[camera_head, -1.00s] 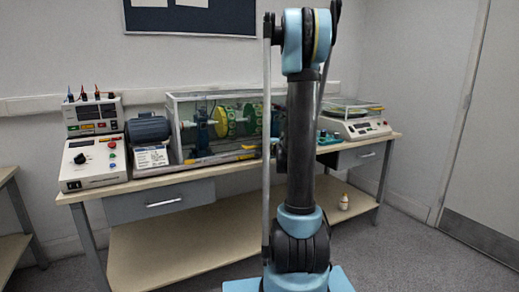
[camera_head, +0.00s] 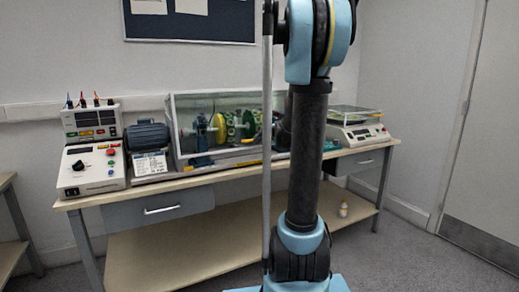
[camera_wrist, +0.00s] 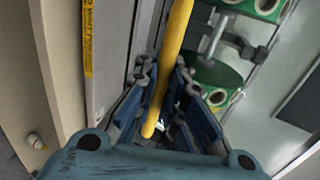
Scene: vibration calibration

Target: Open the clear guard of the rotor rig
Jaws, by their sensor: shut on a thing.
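The rotor rig (camera_head: 205,160) stands on the bench, left of my arm in the head view. Its clear guard (camera_head: 190,110) covers a shaft with green discs (camera_head: 228,127). The guard looks tilted, with its lower front edge a little above the base. In the wrist view a yellow handle bar (camera_wrist: 178,35) runs between the fingers of my gripper (camera_wrist: 163,72), which is shut on it. Green discs (camera_wrist: 215,88) show just right of the fingers. In the head view my arm hides the gripper and the guard's right end.
A control box (camera_head: 92,168) and a grey motor (camera_head: 147,136) stand left of the rig. A balance (camera_head: 358,135) stands on the bench's right end. A small bottle (camera_head: 343,209) is on the lower shelf. The floor right of the bench is clear.

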